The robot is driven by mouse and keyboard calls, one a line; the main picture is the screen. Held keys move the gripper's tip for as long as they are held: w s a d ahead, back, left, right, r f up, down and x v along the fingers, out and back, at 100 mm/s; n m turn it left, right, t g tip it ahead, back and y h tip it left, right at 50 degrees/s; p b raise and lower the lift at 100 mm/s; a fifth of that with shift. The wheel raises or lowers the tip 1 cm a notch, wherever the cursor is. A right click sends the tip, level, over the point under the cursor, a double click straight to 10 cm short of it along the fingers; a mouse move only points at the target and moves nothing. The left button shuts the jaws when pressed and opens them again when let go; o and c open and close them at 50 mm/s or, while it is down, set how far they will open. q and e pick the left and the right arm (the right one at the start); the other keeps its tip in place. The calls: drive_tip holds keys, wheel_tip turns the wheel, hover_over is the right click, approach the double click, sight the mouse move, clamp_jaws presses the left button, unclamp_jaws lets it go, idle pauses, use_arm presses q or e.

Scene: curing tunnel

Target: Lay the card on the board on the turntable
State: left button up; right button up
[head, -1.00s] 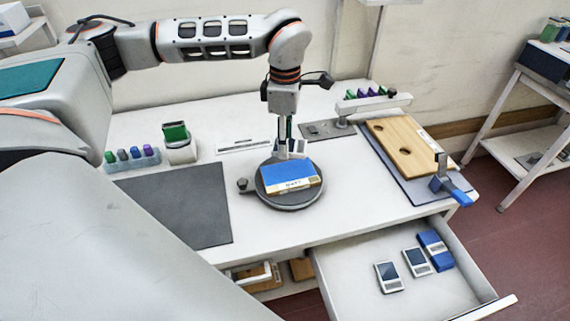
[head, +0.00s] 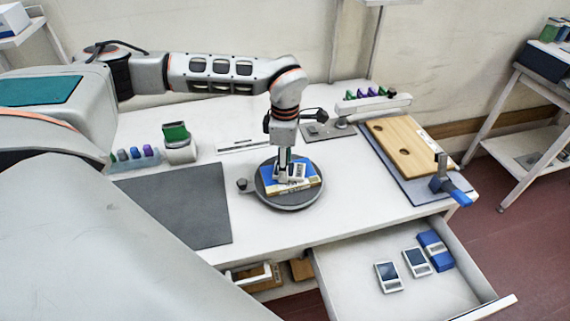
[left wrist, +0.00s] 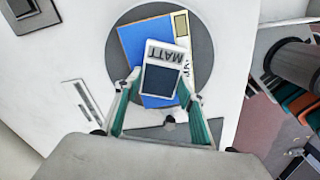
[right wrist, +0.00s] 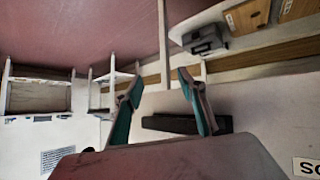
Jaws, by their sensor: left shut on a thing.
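The card (left wrist: 161,77) is a white piece marked MATT with a dark panel. My left gripper (left wrist: 160,86) is shut on it, with one finger at each side. In the head view the left gripper (head: 289,168) points down over the round grey turntable (head: 290,205), with the card over the board. The blue board (left wrist: 136,48) lies on the turntable, partly hidden by card and gripper. I cannot tell whether the card touches the board. My right gripper (right wrist: 160,82) is open and empty, away from the turntable.
An open drawer (head: 350,288) at the front holds two similar cards (head: 401,270) and a blue box (head: 435,250). A wooden board with holes (head: 400,145) lies at the right, near a blue-handled clamp (head: 450,185). A dark mat (head: 180,205) lies left of the turntable.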

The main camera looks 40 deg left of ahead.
use_arm(q)
drive_tip(key=shift+f, duration=0.2)
drive_tip(key=o, duration=1.1)
drive_tip(key=shift+r, duration=0.1)
wheel_tip(320, 180, up, 12)
drive_tip(key=shift+r+b, duration=0.1)
drive_tip(key=shift+b, duration=0.3)
drive_tip(key=shift+s, duration=0.1)
